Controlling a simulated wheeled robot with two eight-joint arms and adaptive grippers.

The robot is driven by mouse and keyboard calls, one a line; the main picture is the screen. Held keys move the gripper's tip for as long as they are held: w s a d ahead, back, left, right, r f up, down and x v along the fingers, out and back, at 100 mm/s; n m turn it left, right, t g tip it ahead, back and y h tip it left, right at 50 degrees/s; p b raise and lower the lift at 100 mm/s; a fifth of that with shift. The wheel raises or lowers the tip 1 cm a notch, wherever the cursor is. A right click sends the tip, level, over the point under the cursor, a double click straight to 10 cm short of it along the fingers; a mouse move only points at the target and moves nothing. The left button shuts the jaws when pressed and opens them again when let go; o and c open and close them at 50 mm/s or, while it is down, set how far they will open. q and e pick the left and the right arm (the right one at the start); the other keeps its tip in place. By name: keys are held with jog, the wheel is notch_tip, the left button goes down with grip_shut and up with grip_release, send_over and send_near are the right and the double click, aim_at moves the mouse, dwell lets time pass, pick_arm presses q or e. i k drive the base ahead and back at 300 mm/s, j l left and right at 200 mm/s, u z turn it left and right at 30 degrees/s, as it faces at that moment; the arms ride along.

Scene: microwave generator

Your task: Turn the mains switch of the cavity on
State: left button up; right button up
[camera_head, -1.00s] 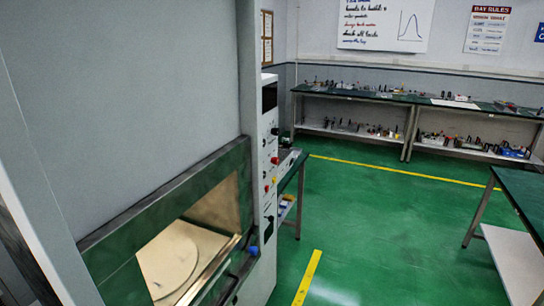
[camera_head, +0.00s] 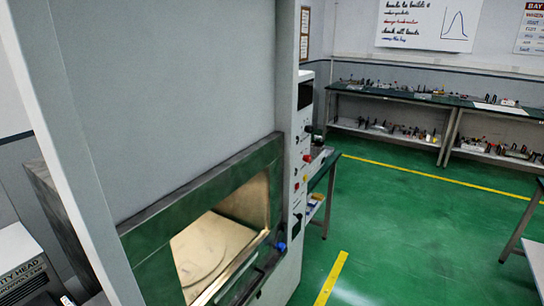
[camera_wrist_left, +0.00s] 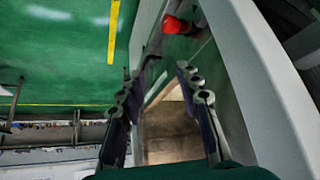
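The grey cavity cabinet (camera_head: 190,80) fills the left and middle of the head view. Its framed opening shows a round plate (camera_head: 215,245) inside. A narrow white control panel (camera_head: 305,112) runs down its right edge, with small black, red and yellow controls and a dark display. A black switch-like part (camera_head: 296,222) is low on the panel; I cannot tell which control is the mains switch or how it is set. My left gripper (camera_wrist_left: 161,75) shows only in the left wrist view, open and empty, with a red part (camera_wrist_left: 180,25) beyond its tips. My right gripper is out of view.
A blue knob (camera_head: 281,247) sits by the opening's lower right corner. A labelled grey box (camera_head: 25,270) stands at bottom left. Benches with small items (camera_head: 440,98) line the back wall. Green floor (camera_head: 400,225) is clear right of the panel.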

aim_at(307, 158)
jog(key=k+j, duration=0.15)
jog(key=k, duration=0.15)
jog(key=i+l, duration=0.55)
jog(key=i+l+z, duration=0.15)
jog(key=i+l, duration=0.9)
jog(key=i, duration=0.15)
jog(key=i+l+z, duration=0.15)
jog(key=i+l, duration=0.3)
jog(key=i, duration=0.15)
